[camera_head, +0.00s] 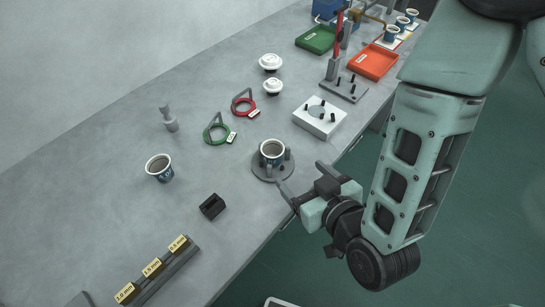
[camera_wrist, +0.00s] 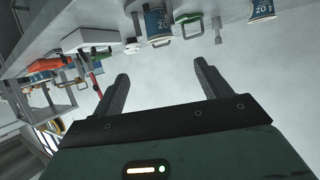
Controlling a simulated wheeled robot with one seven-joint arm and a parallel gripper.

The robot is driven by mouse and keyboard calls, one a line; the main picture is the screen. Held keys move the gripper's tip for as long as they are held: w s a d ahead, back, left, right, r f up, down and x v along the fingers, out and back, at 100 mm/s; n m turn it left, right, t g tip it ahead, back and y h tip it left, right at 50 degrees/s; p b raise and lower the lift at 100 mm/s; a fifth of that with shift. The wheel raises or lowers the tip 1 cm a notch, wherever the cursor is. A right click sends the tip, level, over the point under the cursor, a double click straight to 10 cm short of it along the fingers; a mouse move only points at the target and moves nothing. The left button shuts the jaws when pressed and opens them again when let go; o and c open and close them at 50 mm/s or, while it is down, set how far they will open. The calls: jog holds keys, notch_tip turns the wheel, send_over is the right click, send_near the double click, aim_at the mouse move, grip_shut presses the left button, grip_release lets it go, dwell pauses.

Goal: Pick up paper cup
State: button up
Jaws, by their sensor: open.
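A white and blue paper cup (camera_head: 160,168) stands upright by itself on the grey table, left of the middle; it shows at the top right of the wrist view (camera_wrist: 262,10). Another paper cup (camera_head: 272,152) sits upright in a round pronged holder (camera_head: 259,171) near the table's right edge, and shows at the top middle of the wrist view (camera_wrist: 155,22). My gripper (camera_head: 299,174) is open and empty, close to the holder's lower right side. Its two fingers (camera_wrist: 160,72) stand wide apart with nothing between them.
Green (camera_head: 217,132) and red (camera_head: 244,105) ring tools lie behind the holder. A small black block (camera_head: 212,206) and a labelled rack (camera_head: 155,272) are at the front. A white block (camera_head: 319,117) and an orange tray (camera_head: 372,62) stand further back.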

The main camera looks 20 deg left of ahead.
jog(key=w+a+f+b, duration=0.1)
jog(key=b, duration=0.4)
jog(key=shift+f+b, duration=0.15)
jog(key=shift+b, duration=0.15)
jog(key=shift+w+a+f+b, duration=0.1)
jog(key=shift+w+a+b, duration=0.05)
jog(key=shift+b, duration=0.95)
jog(key=p, duration=0.2)
send_near(268, 144)
jog(key=x, duration=0.3)
jog(key=shift+w, duration=0.25)
jog(key=shift+p+x, duration=0.7)
jog(key=shift+x, duration=2.2)
jog(key=shift+s+a, duration=0.1)
jog(key=c, duration=1)
